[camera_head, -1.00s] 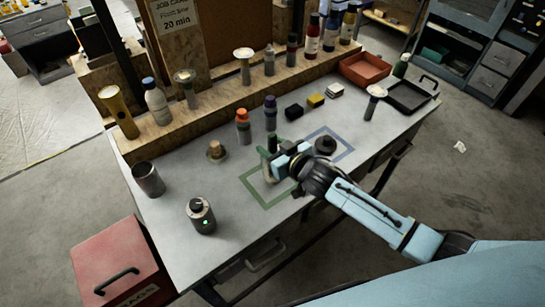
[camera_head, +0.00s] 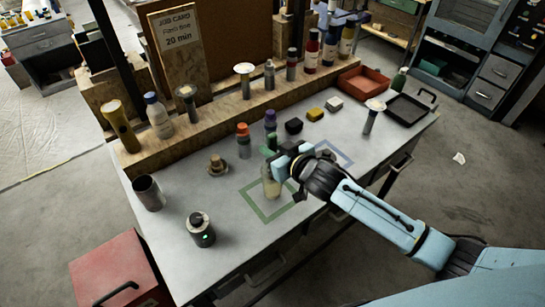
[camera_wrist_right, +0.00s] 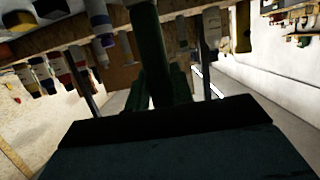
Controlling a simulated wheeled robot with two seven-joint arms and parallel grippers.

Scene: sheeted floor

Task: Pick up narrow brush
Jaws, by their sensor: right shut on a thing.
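My right gripper (camera_head: 272,164) is above the green square outline on the bench. It is shut on an upright thing that looks like the narrow brush (camera_head: 272,186). A pale yellowish part hangs below the jaws, and a green part shows above them. My gripper hides its middle. I cannot tell whether its lower end touches the bench. In the right wrist view, a dark green upright shape (camera_wrist_right: 150,55) stands in the middle, possibly the handle. My left gripper is not in view.
The bench carries an orange-capped bottle (camera_head: 243,140), a purple-capped bottle (camera_head: 270,124), a metal cup (camera_head: 148,192) and a dark canister (camera_head: 201,230). A wooden ledge (camera_head: 215,100) with several bottles runs behind. A red tray (camera_head: 363,83) and black tray (camera_head: 408,108) are at the right.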

